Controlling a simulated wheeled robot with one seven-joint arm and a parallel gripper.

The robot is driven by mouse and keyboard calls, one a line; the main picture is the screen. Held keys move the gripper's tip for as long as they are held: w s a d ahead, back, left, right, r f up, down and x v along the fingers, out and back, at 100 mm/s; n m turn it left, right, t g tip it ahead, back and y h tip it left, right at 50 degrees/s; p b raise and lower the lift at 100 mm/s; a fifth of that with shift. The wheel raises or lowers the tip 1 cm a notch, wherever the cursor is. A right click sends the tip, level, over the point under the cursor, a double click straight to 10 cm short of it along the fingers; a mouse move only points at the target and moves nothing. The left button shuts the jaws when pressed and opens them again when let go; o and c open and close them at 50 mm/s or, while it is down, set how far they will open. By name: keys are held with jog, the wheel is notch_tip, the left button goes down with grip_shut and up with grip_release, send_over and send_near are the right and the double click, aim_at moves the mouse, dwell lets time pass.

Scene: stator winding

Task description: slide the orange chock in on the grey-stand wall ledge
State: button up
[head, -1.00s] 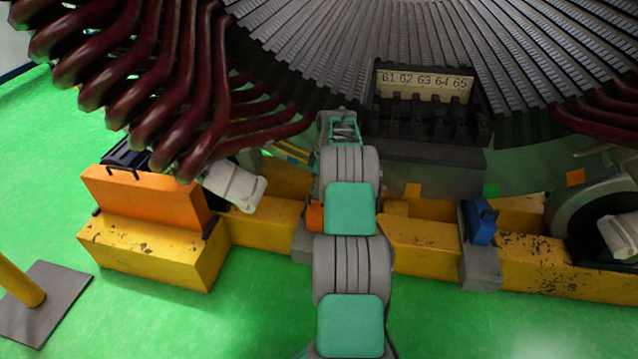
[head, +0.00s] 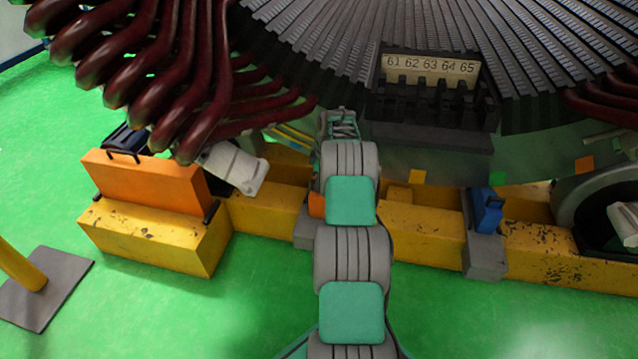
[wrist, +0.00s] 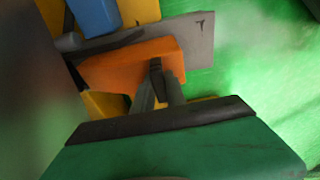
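The orange chock (wrist: 115,62) is large in the wrist view, against the grey stand (wrist: 195,38). My gripper (wrist: 157,80) reaches it from below in that view; its two fingers come together on a small dark piece at the chock's side, seemingly a handle. In the head view, only a strip of the orange chock (head: 316,204) shows left of my arm, above a bit of the grey stand (head: 306,233). My arm hides the gripper there. I cannot tell how far the chock sits on the ledge.
A blue block (wrist: 96,14) lies beyond the stand in the wrist view. Another grey stand (head: 484,258) with a blue block (head: 487,210) is at right. The yellow beam (head: 425,235) runs behind. Dark red coils (head: 160,90) hang at upper left. Green floor is clear in front.

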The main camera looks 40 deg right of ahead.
grip_shut()
dwell(0.8)
